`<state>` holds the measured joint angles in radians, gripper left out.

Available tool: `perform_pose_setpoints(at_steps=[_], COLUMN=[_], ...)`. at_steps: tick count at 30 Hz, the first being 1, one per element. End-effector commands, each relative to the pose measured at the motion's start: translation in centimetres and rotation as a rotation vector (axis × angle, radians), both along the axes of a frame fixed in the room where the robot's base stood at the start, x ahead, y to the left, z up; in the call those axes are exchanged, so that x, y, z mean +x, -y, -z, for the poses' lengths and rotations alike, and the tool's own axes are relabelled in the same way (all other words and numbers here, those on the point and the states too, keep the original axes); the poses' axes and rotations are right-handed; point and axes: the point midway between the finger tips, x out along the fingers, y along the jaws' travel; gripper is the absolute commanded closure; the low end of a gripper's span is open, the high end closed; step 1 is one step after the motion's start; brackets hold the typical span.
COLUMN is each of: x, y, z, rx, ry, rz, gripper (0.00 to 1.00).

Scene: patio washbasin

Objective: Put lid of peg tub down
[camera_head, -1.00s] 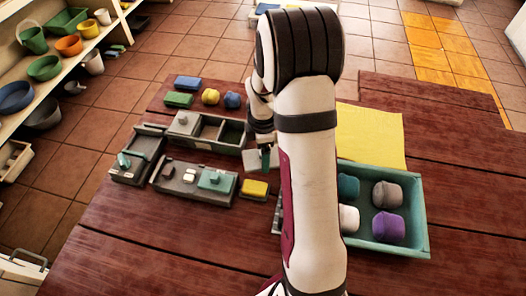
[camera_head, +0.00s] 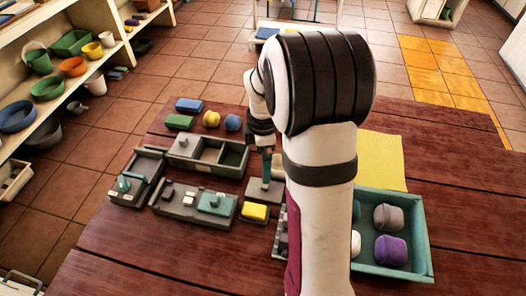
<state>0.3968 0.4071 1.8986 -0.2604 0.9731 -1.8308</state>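A flat grey plate (camera_head: 262,193), which looks like a lid, is at table level just above the yellow block in the picture. I cannot tell for sure whether it rests on the table. My gripper (camera_head: 267,168) is over the plate, pointing down, with a narrow teal part at its tip. My arm partly hides the gripper, and its fingers are too small to tell open from shut. A grey tub with compartments (camera_head: 207,153) stands to the left, with a small knobbed lid over its left part. I cannot tell which container is the peg tub.
A yellow block (camera_head: 254,212) lies close in front of the plate. Grey boxes with small knobs (camera_head: 194,203) are on the left. A teal crate (camera_head: 421,235) with rounded lumps is right of my arm, by a yellow cloth (camera_head: 384,158). Small coloured blocks lie behind the tub.

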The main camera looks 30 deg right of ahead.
Motion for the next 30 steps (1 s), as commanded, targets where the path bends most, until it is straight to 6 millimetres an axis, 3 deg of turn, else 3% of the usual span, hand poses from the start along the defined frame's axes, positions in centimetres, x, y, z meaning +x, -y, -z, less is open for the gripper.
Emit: perform_pose_setpoints(at_steps=[3, 6, 11, 14, 17, 18, 21, 25, 27, 30], x=[0.1, 0.0, 0.0, -1.3, -5.9, -8.4, -14.5, -20.0, -21.3, -21.8], y=[0.0, 0.0, 0.0, -2.2, -7.8, -10.1, -14.5, -17.3, -17.8, -18.0], z=[-2.9, -4.3, -5.1, -6.3, -8.8, -9.5, -9.9, -9.0, -8.6, -8.5], rx=[-0.002, -0.001, 0.000, 0.011, 0.050, 0.067, 0.099, 0.110, 0.108, 0.104], ry=[0.005, 0.002, 0.000, 0.005, 0.000, -0.011, -0.059, -0.122, -0.140, -0.150], rz=[0.000, 0.000, 0.002, 0.128, 0.512, 0.697, 1.129, 1.513, 1.613, 1.658], gripper=[0.00, 0.00, 0.00, 0.00, 0.00, 0.00, 0.00, 0.00, 0.00, 0.00])
